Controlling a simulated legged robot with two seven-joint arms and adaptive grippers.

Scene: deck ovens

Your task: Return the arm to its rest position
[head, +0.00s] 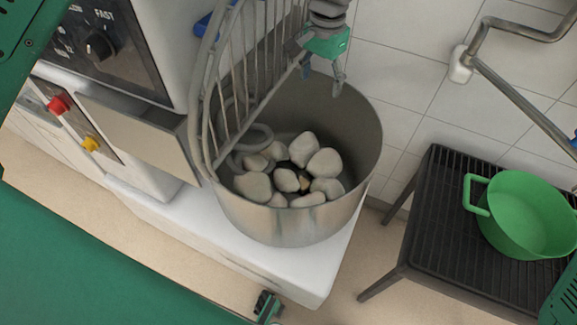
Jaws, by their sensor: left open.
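My left gripper (323,77) has a green palm and grey fingers. It comes down from the top edge, with its open fingers pointing down in front of the far rim of a large steel mixing bowl (285,222). I see nothing between the fingers. The arm behind its grey wrist is cut off by the top edge. The bowl holds several pale rounded lumps (325,163).
The mixer's wire guard (236,80) stands close left of my left gripper. The mixer's control panel (98,46) is at upper left. At right, a green pot (530,220) stands on a dark slatted stand (425,205). A metal rail (510,90) runs along the tiled wall.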

